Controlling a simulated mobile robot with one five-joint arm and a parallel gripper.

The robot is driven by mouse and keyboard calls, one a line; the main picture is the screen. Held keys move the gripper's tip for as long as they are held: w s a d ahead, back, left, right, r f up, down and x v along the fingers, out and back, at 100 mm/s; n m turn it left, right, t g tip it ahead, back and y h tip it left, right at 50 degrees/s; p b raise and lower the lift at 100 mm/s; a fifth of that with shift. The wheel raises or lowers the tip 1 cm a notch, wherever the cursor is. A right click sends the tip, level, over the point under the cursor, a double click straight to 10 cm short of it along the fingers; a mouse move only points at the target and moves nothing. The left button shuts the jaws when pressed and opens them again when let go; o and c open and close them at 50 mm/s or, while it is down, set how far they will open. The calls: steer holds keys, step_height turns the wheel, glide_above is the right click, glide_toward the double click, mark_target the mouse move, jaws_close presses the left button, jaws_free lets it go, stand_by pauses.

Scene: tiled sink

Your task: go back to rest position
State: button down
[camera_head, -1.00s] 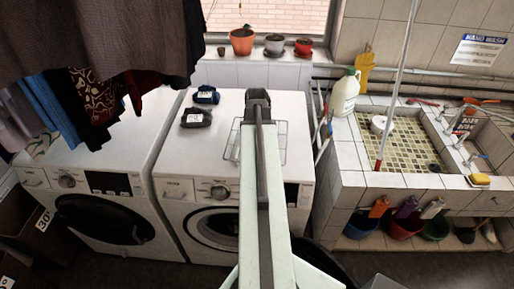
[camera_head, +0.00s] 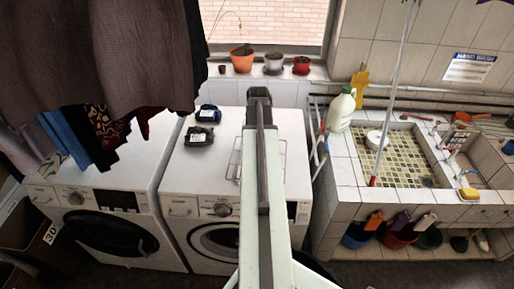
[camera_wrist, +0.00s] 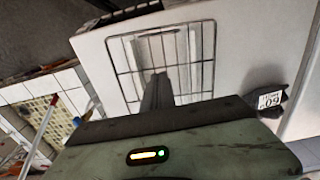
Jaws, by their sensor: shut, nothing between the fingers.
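My gripper (camera_head: 259,95) is at the far end of my pale green arm, over the back part of the right washing machine's white top. It looks shut and holds nothing. In the wrist view my gripper (camera_wrist: 157,80) appears as a dark narrow shape in front of a wire rack (camera_wrist: 160,62). The rack (camera_head: 283,160) lies on the machine top, partly hidden behind my arm in the head view.
Two dark packs (camera_head: 199,136) (camera_head: 208,114) lie on the right washing machine (camera_head: 180,180). Dark clothes (camera_head: 140,60) hang at upper left. Potted plants (camera_head: 242,60) line the sill. A white jug (camera_head: 341,110) stands beside the tiled sink (camera_head: 400,150), where a pole (camera_head: 393,90) leans.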

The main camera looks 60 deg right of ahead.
steer(key=shift+r, duration=0.3)
steer(key=w+a+f+n+b, duration=0.2)
steer(key=w+a+f+b, duration=0.25)
steer(key=a, duration=0.35)
steer(key=w+a+f+n+b, duration=0.2)
steer(key=w+a+f+b, duration=0.3)
steer(key=a, duration=0.4)
steer(key=w+a+f+n+b, duration=0.2)
steer(key=w+a+f+b, duration=0.15)
steer(key=w+a, duration=0.35)
steer(key=a+f+n+b, duration=0.3)
steer(key=a+f+b, duration=0.1)
steer(key=a, duration=0.8)
steer(key=w+a+f+n+b, duration=0.1)
steer(key=a+f+b, duration=0.3)
steer(key=a, duration=0.9)
steer(key=shift+w+a+n, duration=0.15)
steer(key=shift+a+n, duration=0.1)
steer(key=shift+n, duration=0.65)
